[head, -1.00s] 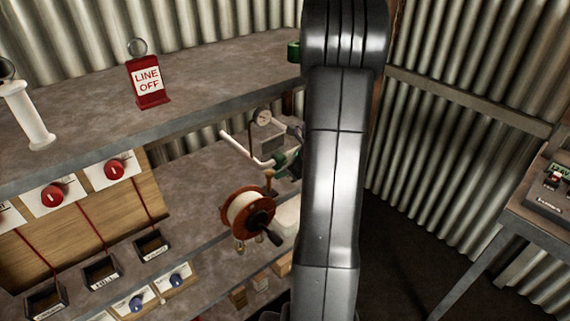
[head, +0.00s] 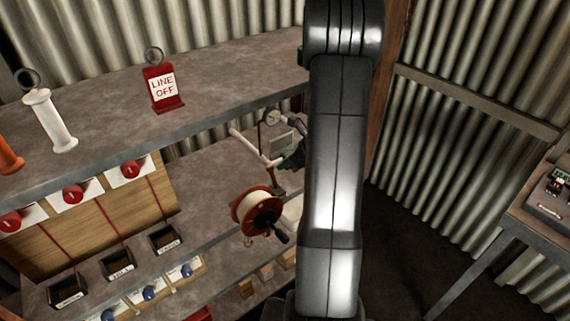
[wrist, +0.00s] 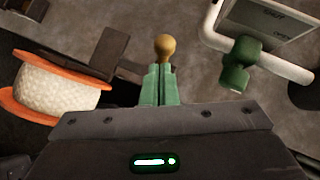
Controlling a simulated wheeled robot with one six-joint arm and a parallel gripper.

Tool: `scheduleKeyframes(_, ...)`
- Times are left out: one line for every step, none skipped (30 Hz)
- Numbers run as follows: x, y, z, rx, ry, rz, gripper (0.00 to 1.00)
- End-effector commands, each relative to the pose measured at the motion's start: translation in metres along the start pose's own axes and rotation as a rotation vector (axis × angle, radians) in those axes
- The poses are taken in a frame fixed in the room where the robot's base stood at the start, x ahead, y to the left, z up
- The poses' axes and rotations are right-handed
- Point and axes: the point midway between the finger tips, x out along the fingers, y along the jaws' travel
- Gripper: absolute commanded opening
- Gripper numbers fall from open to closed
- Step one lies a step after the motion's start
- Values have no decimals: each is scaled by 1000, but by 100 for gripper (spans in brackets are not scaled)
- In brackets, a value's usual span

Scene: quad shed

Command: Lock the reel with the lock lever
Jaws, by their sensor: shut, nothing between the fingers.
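The reel (head: 257,211) has orange flanges, pale line wound on it and a dark crank knob, and is mounted by the lower shelf. It also shows at the left of the wrist view (wrist: 62,85). A brass-coloured round knob (wrist: 165,46), which looks like the lock lever's end, stands just beyond my fingertips in the wrist view; the rest of the lever is hidden. My gripper (wrist: 157,72) has its green fingers shut together and empty. I cannot tell whether the tips touch the knob. In the head view my arm hides the gripper.
A white pipe with a green fitting (wrist: 238,65) and a grey panel (wrist: 268,20) lie right of my fingers. The upper shelf (head: 225,90) holds a red LINE OFF tag (head: 162,88) and a white handle (head: 50,120). Dark bins (head: 117,262) stand at lower left.

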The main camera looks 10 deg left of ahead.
Motion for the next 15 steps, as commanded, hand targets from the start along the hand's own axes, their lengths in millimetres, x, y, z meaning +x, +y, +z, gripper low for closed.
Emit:
scheduleKeyframes(-4, 0, 3, 0, 0, 0, 0)
scheduleKeyframes(-4, 0, 4, 0, 0, 0, 0)
scheduleKeyframes(-5, 0, 4, 0, 0, 0, 0)
scheduleKeyframes(-5, 0, 4, 0, 0, 0, 0)
scheduleKeyframes(-5, 0, 4, 0, 0, 0, 0)
scheduleKeyframes(-4, 0, 4, 0, 0, 0, 0)
scheduleKeyframes(-4, 0, 4, 0, 0, 0, 0)
scheduleKeyframes(-4, 0, 4, 0, 0, 0, 0)
scheduleKeyframes(-4, 0, 4, 0, 0, 0, 0)
scheduleKeyframes(-4, 0, 4, 0, 0, 0, 0)
scheduleKeyframes(-4, 0, 4, 0, 0, 0, 0)
scheduleKeyframes(-4, 0, 4, 0, 0, 0, 0)
scheduleKeyframes(-5, 0, 4, 0, 0, 0, 0)
scheduleKeyframes(-6, 0, 4, 0, 0, 0, 0)
scheduleKeyframes(-8, 0, 3, 0, 0, 0, 0)
